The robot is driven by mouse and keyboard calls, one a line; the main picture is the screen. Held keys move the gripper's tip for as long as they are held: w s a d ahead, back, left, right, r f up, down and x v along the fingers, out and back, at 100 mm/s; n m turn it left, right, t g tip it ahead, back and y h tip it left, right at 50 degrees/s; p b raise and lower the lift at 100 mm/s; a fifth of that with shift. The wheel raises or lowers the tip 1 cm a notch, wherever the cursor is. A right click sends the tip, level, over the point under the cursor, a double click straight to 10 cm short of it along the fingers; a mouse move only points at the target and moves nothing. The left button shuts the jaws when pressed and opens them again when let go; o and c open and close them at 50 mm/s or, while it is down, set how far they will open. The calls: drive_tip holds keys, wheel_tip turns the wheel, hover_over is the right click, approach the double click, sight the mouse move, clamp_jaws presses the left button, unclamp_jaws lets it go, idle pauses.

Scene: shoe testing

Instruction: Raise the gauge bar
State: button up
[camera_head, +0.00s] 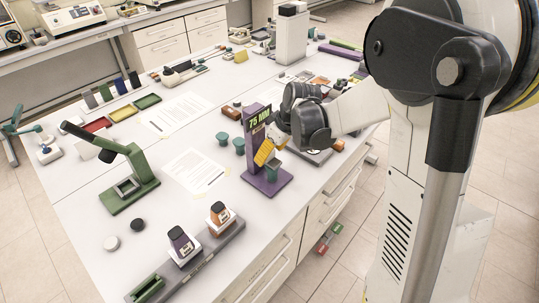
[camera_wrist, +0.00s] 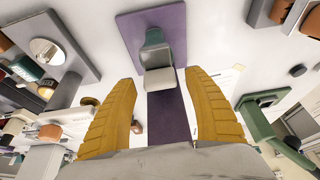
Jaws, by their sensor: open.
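A purple gauge stand (camera_head: 281,183) with a flat base, an upright post and a "75 MM" sign (camera_head: 259,118) stands near the table's right edge. My gripper (camera_head: 264,152) is at the post, below the sign, with its yellow fingers apart. In the wrist view, the purple base (camera_wrist: 130,28) and post (camera_wrist: 168,122) show between the open fingers of my gripper (camera_wrist: 165,92). A light grey block (camera_wrist: 160,81), likely the gauge bar, lies between the fingertips with gaps on both sides. A grey-green piece (camera_wrist: 153,50) is beyond it. The fingers hide part of the stand in the head view.
A green press-like device (camera_head: 130,185) stands to the left. Two small shoe-like pieces (camera_head: 182,243) sit on a grey rail in front. Dark green cups (camera_head: 239,146) stand just left of the stand. Papers (camera_head: 195,172) lie flat on the white table.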

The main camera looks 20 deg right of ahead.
drive_tip(key=shift+f, duration=0.1)
clamp_jaws()
drive_tip(key=shift+r+p, duration=1.3)
drive_tip(key=shift+r, duration=0.75)
unclamp_jaws()
drive_tip(key=shift+f, duration=0.1)
drive_tip(key=v, duration=1.2)
